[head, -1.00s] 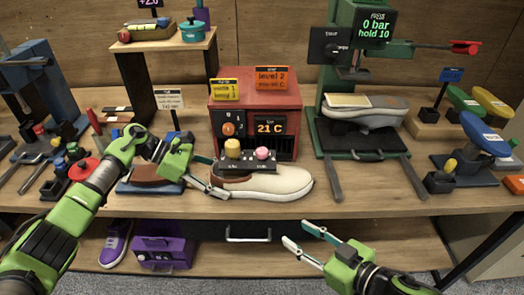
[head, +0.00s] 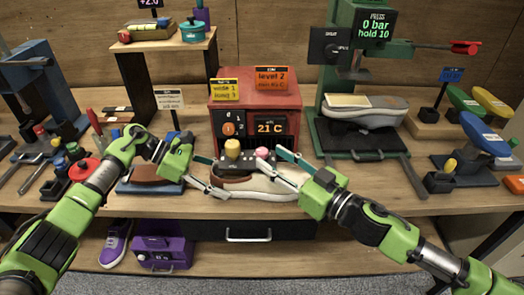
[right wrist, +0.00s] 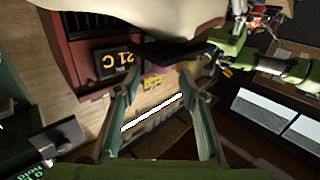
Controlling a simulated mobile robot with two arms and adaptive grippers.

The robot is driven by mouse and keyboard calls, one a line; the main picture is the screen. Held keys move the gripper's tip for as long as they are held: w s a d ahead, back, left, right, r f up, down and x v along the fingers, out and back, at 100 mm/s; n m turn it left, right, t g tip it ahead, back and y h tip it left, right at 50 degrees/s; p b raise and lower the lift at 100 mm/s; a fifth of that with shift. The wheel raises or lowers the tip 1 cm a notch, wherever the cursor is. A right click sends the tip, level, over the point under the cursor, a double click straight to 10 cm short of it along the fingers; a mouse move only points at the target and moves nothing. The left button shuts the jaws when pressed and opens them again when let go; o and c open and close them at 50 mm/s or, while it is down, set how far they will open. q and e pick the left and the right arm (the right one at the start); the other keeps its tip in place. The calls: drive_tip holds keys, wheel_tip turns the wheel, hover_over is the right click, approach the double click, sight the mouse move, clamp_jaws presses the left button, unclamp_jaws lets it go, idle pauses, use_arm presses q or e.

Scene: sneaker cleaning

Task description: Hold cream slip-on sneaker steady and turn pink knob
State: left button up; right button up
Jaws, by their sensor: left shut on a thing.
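The cream slip-on sneaker (head: 268,186) lies on the bench in front of the red box. Its pale sole edge fills the top of the right wrist view (right wrist: 150,16). A black block carrying a yellow knob (head: 232,149) and the pink knob (head: 263,153) sits at the sneaker's opening. My left gripper (head: 212,175) is shut on the sneaker's left end. My right gripper (head: 279,164) is open at the sneaker's right side, its upper finger close to the pink knob. I cannot tell whether they touch.
The red box (head: 255,108) with a "21 C" display stands right behind the sneaker. A green press (head: 345,95) holding another shoe (head: 365,110) stands to the right. A small shelf (head: 150,75) stands at the back left. A drawer handle (head: 248,238) is below the bench edge.

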sight(267, 155)
drive_tip(key=x, duration=0.5)
drive_tip(key=shift+s, duration=0.1)
clamp_jaws()
